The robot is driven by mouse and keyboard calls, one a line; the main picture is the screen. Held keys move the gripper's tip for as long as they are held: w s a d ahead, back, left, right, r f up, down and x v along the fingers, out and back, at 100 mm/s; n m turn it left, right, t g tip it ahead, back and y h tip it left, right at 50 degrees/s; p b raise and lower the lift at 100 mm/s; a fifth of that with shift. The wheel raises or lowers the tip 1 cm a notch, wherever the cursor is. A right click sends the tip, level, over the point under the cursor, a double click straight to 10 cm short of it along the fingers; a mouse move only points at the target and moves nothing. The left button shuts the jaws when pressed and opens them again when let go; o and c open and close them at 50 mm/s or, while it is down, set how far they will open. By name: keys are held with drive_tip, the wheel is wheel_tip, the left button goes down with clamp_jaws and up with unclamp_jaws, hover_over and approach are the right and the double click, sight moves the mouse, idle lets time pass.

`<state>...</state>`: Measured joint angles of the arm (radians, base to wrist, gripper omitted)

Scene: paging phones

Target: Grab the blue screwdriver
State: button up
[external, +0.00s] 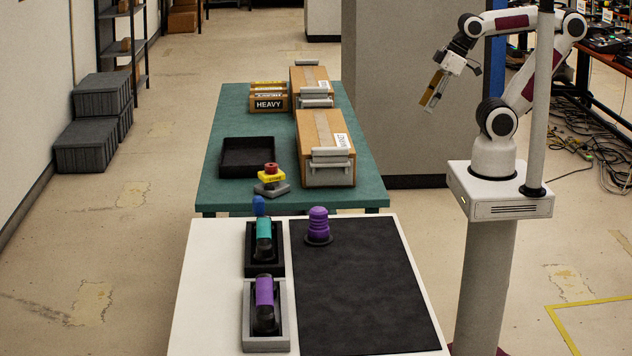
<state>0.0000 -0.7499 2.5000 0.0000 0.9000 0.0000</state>
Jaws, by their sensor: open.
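No clear screwdriver shape can be made out. The only small blue thing is a rounded blue piece (258,205) at the far end of a teal-and-black handheld device (264,236); I cannot tell whether it is part of that device. The device lies in a black cradle (249,262) on the white table (205,300). My gripper (431,98) is open, hanging in the air to the right of the green table, well away from the blue piece. It points down and to the left. Nothing is clearly seen between its fingers.
A purple-and-black device (266,293) lies in a grey cradle (266,345). A purple ribbed object (318,224) stands on a black mat (365,285). The green table (225,190) holds cardboard boxes (318,130), a black tray (247,160) and a red-and-yellow stop button (270,173).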

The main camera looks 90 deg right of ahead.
drive_tip(key=shift+c, duration=0.3)
drive_tip(key=w+a+f+n+t+y, duration=0.1)
drive_tip(key=w+a+f+t, duration=0.15)
drive_tip(key=w, duration=1.25)
drive_tip(key=w+a+f+t, duration=0.2)
drive_tip(key=w+a+f, duration=0.1)
drive_tip(key=w, duration=1.2)
drive_tip(key=n+t+y, duration=0.1)
drive_tip(key=t+y, duration=0.1)
drive_tip(key=t, duration=0.1)
approach(259, 210)
drive_tip(key=shift+w+d+f, duration=0.35)
drive_tip(key=shift+w+d, duration=0.15)
drive_tip(key=shift+w, duration=0.2)
drive_tip(key=shift+w, duration=0.1)
drive_tip(key=shift+x, duration=1.2)
drive_tip(key=shift+w, duration=0.1)
